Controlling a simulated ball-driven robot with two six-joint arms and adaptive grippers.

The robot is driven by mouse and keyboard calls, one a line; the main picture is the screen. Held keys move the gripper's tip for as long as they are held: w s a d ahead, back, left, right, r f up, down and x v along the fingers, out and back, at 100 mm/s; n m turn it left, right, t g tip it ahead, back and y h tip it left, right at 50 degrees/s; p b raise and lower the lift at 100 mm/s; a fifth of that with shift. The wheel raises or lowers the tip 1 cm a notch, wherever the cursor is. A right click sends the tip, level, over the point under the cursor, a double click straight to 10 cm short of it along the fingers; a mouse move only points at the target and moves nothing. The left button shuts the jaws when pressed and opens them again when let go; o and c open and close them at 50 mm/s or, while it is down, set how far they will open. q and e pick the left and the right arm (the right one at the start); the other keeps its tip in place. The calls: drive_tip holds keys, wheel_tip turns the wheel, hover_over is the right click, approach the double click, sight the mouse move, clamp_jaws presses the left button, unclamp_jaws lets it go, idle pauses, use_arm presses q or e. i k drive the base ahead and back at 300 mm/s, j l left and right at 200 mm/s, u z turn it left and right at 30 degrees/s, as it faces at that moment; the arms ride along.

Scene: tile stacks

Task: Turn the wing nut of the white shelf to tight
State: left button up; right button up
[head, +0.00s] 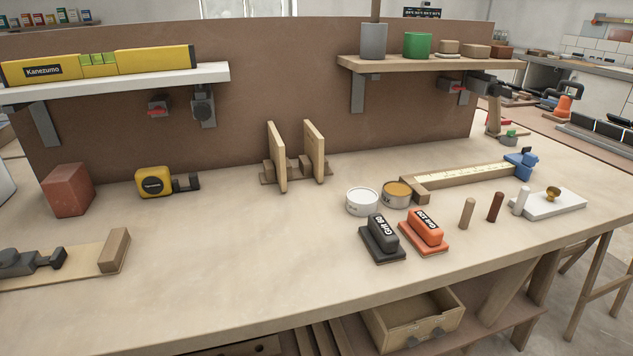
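The white shelf (150,82) is mounted on the brown back panel at the left, with a yellow spirit level lying on it. A grey bracket (45,125) shows under its left part. Under its right part is a dark grey bracket fitting with a round knob-like piece (203,106). Left of that is a small grey fitting with a red part (158,108). I cannot tell which of these is the wing nut, nor how it is turned. Neither of my grippers shows in the head view.
A wooden shelf (400,63) with pots hangs at the right. On the bench stand a red-brown block (68,190), a yellow tape measure (155,182), a wooden rack (292,160), two tins and two sanding blocks (383,240). The bench front centre is clear.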

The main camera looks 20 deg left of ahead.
sight(157, 109)
drive_tip(key=u, duration=1.45)
